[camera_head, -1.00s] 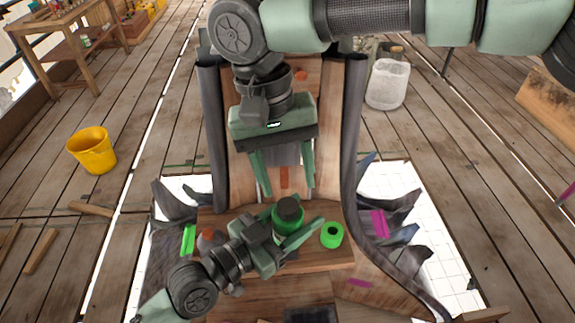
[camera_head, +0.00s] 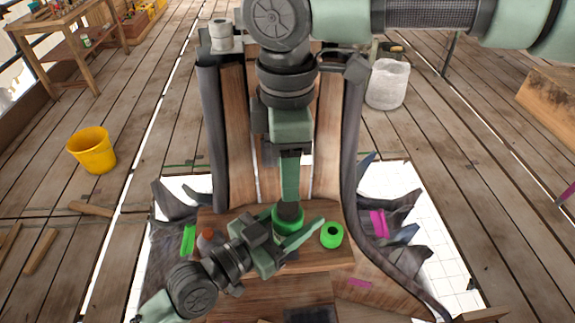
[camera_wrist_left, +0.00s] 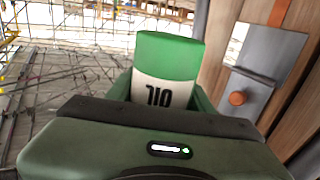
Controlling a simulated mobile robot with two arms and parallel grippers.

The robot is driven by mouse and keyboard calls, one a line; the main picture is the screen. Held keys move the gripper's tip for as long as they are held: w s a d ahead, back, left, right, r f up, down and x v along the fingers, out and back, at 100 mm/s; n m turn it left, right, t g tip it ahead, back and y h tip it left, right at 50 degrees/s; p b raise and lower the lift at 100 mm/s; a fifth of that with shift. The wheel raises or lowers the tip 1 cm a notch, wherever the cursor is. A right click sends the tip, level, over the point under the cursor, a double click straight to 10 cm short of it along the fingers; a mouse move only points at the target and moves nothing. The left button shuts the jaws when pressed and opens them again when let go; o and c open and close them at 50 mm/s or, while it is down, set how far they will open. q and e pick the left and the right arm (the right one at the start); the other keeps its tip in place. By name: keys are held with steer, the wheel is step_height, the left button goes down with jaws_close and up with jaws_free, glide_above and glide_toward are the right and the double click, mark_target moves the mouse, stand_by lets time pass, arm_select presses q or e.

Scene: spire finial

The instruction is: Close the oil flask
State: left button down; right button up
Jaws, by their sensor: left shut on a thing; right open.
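My left gripper (camera_head: 287,238) is shut around the flask's body from the lower left. In the left wrist view the flask (camera_wrist_left: 167,68) shows a green part and a white label reading OIL, upside down, between the fingers. My right gripper (camera_head: 290,202) is open and points down, right over the dark top. Its fingers line up in the head view, so one hides the other, and I cannot tell whether they touch the top.
A bright green ring-shaped roll (camera_head: 332,235) lies on the wooden ledge (camera_head: 325,258) just right of the flask. Dark curved side rails flank the ledge.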

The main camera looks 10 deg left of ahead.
mark_target(288, 205)
steer(key=shift+f, duration=4)
jaws_close()
steer(key=shift+s+a+f+m, duration=0.15)
steer(key=shift+s+m, duration=0.15)
steer(key=shift+m, duration=0.2)
steer(key=shift+w+m, duration=0.15)
steer(key=shift+m, duration=0.35)
steer(key=shift+w+d, duration=0.2)
steer(key=shift+o, duration=0.8)
jaws_free()
steer(key=shift+s, duration=0.1)
steer(key=shift+a, duration=0.1)
